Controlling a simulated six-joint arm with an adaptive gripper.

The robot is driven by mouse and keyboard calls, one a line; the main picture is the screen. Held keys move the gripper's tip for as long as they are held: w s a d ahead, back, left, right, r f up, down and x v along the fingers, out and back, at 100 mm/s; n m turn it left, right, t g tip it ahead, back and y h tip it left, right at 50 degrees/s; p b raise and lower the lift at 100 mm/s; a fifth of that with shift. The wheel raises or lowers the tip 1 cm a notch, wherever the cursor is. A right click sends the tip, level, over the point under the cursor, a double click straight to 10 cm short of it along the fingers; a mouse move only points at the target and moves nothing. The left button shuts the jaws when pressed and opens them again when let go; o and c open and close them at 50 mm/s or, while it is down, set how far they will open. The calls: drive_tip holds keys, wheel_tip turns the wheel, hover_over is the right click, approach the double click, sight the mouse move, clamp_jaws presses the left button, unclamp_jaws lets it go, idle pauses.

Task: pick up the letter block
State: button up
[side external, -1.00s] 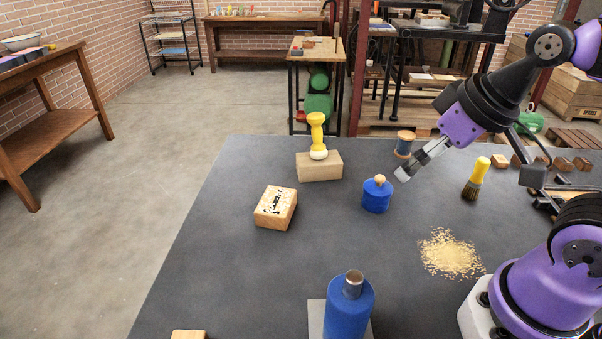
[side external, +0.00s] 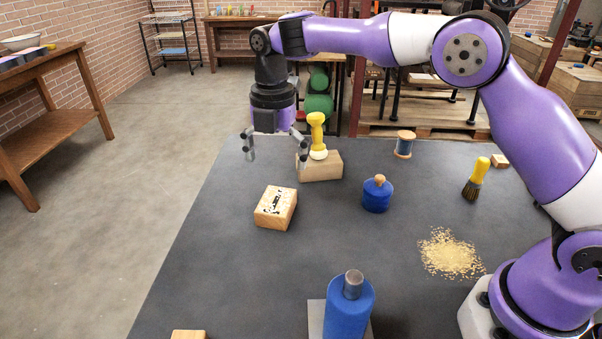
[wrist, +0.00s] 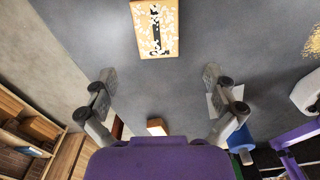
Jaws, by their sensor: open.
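The letter block (side external: 275,207) is a light wooden block with black marks on its white-speckled top. It lies flat on the grey table, left of centre in the side view. In the wrist view the letter block (wrist: 155,30) is at the top middle, beyond the fingertips. My gripper (side external: 276,160) points down with its fingers spread, above the table and apart from the block. In the side view it appears above the block and a little behind it. In the wrist view my gripper (wrist: 159,74) has only bare table between its fingertips.
A blue lidded jar (side external: 377,195), a spool (side external: 404,145), a brush (side external: 476,180), grains (side external: 450,254) and a blue cylinder (side external: 348,308) are further right.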

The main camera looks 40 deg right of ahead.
sight(277, 200)
drive_tip(key=f, duration=1)
drive_tip(key=shift+w+f, duration=0.3)
drive_tip(key=shift+f, duration=0.1)
drive_tip(key=c, duration=1.1)
